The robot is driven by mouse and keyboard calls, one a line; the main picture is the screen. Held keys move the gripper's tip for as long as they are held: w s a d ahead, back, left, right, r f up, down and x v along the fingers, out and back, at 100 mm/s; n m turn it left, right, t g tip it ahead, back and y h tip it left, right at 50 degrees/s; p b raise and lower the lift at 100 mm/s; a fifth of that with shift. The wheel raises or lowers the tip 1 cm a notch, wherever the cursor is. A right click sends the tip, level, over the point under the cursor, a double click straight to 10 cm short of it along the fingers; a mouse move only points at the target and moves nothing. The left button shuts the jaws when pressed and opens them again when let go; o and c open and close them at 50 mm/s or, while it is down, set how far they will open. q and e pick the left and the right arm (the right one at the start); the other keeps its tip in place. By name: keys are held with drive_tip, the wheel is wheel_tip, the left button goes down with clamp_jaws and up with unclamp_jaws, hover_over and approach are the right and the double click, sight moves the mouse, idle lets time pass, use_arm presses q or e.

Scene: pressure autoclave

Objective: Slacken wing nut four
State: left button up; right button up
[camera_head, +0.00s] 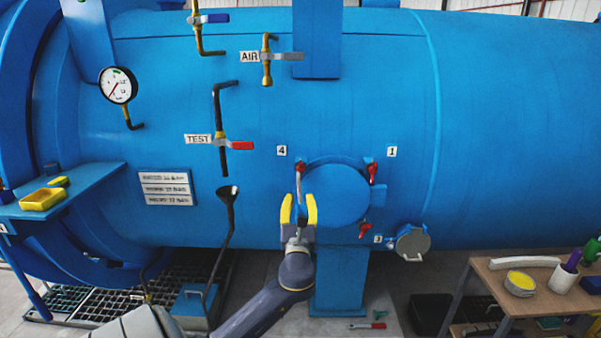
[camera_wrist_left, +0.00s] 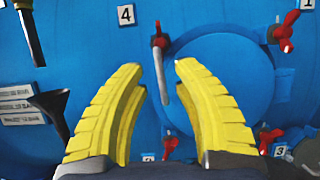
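Wing nut four (camera_head: 300,167) is red and sits at the upper left of the round blue hatch cover (camera_head: 336,194), beside the label 4 (camera_head: 282,151). A grey bolt hangs down from it. In the left wrist view wing nut four (camera_wrist_left: 160,41) is ahead of my fingertips, with its grey bolt (camera_wrist_left: 165,75) below it. My left gripper (camera_head: 299,205) has yellow fingers spread apart. My right gripper is not in view.
Wing nuts one (camera_head: 372,172) and three (camera_head: 365,230) are on the hatch's right side. A black funnel pipe (camera_head: 229,200) stands left of my gripper. A round grey cap (camera_head: 412,242) is at lower right. A wooden table (camera_head: 520,290) with items stands at far right.

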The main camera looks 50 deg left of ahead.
sight(300, 172)
use_arm(q)
drive_tip(key=x, duration=1.2)
drive_tip(key=shift+w, duration=0.1)
drive_tip(key=shift+c, duration=0.6)
clamp_jaws()
